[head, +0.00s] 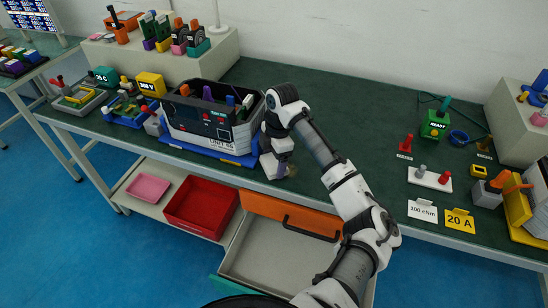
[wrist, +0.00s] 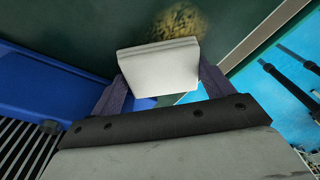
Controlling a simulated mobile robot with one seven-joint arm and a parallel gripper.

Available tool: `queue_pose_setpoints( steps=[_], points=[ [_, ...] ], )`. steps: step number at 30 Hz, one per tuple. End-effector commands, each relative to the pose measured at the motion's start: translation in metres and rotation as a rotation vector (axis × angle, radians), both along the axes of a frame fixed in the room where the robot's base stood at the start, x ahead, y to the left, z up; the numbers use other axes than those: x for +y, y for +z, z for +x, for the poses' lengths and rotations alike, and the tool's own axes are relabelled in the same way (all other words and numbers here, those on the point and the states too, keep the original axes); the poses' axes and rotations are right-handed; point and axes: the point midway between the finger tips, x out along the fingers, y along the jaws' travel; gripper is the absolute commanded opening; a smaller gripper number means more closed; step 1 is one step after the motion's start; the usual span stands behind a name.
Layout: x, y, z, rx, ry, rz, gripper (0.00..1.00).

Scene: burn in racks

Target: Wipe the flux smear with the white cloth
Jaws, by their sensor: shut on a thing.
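My gripper (wrist: 160,82) is shut on the white cloth (wrist: 158,66), which looks like a folded white block between the two dark fingers. The flux smear (wrist: 178,22), a mottled yellow-brown patch on the green bench top, lies just beyond the cloth in the wrist view. The cloth's top edge comes close to the smear there; I cannot tell whether they touch. In the head view my gripper (head: 277,166) points down at the bench's front edge, and a bit of the smear (head: 291,171) shows to its right. The cloth is hidden there.
A grey unit on a blue base (head: 212,148) stands directly left of my gripper. Below the bench edge, an orange-fronted drawer (head: 292,217) is open, with a red bin (head: 202,203) beside it.

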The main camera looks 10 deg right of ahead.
Motion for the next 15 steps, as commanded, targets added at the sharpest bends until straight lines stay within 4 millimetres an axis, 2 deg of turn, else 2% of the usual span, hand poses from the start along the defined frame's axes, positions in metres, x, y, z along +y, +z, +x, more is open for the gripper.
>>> queue_pose_setpoints(
  steps=[1, 15],
  points=[
    [0.005, 0.002, 0.002, -0.022, 0.011, 0.014, 0.43],
    [-0.022, 0.001, -0.014, -0.016, 0.004, 0.007, 0.43]
  ],
)
